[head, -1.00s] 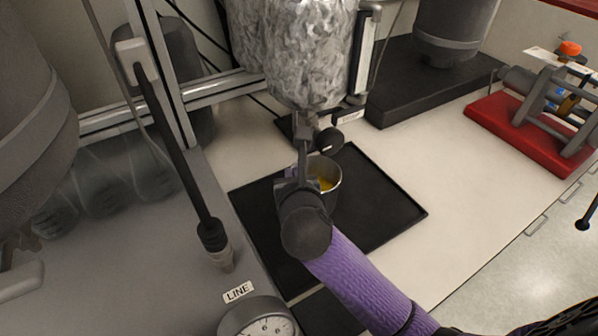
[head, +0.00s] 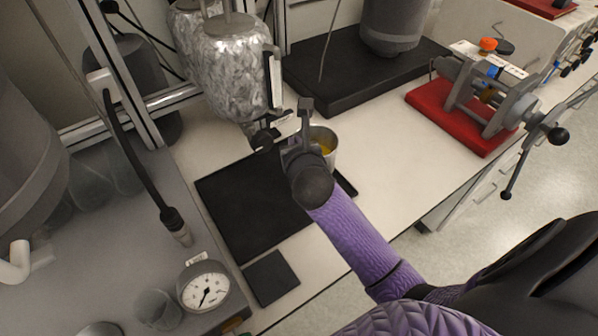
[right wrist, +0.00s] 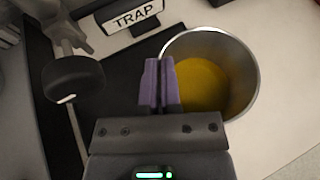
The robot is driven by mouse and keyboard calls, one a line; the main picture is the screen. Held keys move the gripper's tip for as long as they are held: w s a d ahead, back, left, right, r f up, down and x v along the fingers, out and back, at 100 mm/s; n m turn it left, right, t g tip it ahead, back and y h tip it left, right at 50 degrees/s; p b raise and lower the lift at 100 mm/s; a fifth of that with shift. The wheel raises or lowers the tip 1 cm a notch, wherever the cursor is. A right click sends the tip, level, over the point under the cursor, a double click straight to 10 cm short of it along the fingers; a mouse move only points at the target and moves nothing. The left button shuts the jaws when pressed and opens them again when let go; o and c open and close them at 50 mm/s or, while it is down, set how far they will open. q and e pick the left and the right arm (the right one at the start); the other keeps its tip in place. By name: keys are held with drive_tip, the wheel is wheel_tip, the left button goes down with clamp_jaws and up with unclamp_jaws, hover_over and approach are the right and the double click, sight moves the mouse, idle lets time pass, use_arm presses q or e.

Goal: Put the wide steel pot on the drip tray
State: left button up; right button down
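The wide steel pot (head: 330,157), with yellow contents, is at the right edge of the black drip tray (head: 237,207) in the head view. It also shows in the right wrist view (right wrist: 243,78), upright, with its round mouth facing up. My right gripper (head: 301,125) is at the pot's left side. In the right wrist view its two purple fingers (right wrist: 160,85) are close together with the pot's rim between them. The gripper hides part of the pot, and I cannot tell whether the pot's base touches anything. My left gripper is not in view.
A foil-wrapped vessel (head: 236,75) hangs at the back of the tray, with a black knob (right wrist: 74,80) close by. A black platform (head: 340,80) and a red-based rig (head: 455,122) stand right. A gauge (head: 204,287) is front left. Counter right of the pot is clear.

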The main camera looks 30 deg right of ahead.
wheel_tip(320, 180, down, 9)
drive_tip(key=b, duration=0.4)
drive_tip(key=shift+s+f, duration=0.15)
drive_tip(key=shift+f, duration=0.05)
drive_tip(key=shift+r, duration=0.2)
drive_tip(key=shift+f, duration=0.1)
drive_tip(key=c, duration=1.2)
unclamp_jaws()
drive_tip(key=o, duration=0.4)
